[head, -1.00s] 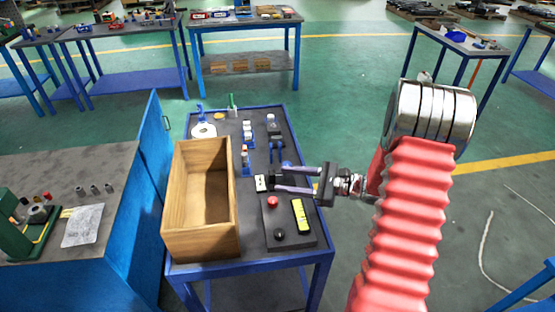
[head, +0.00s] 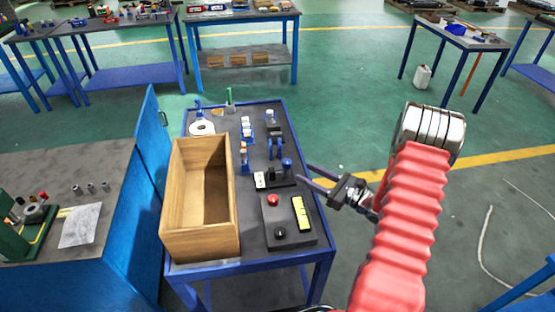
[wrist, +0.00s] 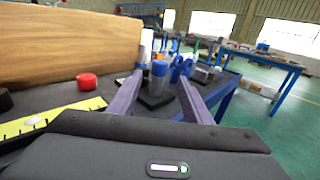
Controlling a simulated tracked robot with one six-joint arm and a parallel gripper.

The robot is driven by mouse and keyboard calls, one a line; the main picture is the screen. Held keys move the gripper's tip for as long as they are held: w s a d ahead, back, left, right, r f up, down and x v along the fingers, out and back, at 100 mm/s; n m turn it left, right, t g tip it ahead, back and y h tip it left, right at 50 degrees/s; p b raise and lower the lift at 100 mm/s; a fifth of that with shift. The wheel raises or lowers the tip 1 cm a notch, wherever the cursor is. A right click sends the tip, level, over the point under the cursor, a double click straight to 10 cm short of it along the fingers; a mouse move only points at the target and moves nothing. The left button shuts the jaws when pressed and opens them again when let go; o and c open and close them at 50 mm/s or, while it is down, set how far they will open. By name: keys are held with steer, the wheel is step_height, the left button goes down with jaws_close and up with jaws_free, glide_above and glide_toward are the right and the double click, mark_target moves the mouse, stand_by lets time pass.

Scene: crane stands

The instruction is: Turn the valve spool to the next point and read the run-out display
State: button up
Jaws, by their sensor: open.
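My gripper (head: 304,173) is open and empty, at the right edge of the bench; its two fingers point left. In the wrist view the fingers (wrist: 160,76) frame an upright grey cylinder with a blue cap (wrist: 159,68) on a black base (wrist: 156,101). This capped cylinder also shows in the head view (head: 287,164), left of the fingertips and apart from them. It may be the valve spool, but I cannot tell for sure. A small white-faced box (head: 260,180), possibly the run-out display, stands left of the base; its reading is too small to make out.
A wooden box (head: 219,240) fills the bench's left side. In front are a panel with a red button (head: 272,199), a black knob (head: 280,233) and a yellow strip (head: 300,214). Blue holders (head: 277,150) stand behind.

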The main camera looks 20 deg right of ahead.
mark_target(287, 169)
steer(key=x, duration=1.3)
steer(key=shift+w+a, duration=0.2)
steer(key=shift+c, duration=0.6)
steer(key=c, duration=0.9)
steer(key=shift+a, duration=0.1)
steer(key=shift+c, duration=0.2)
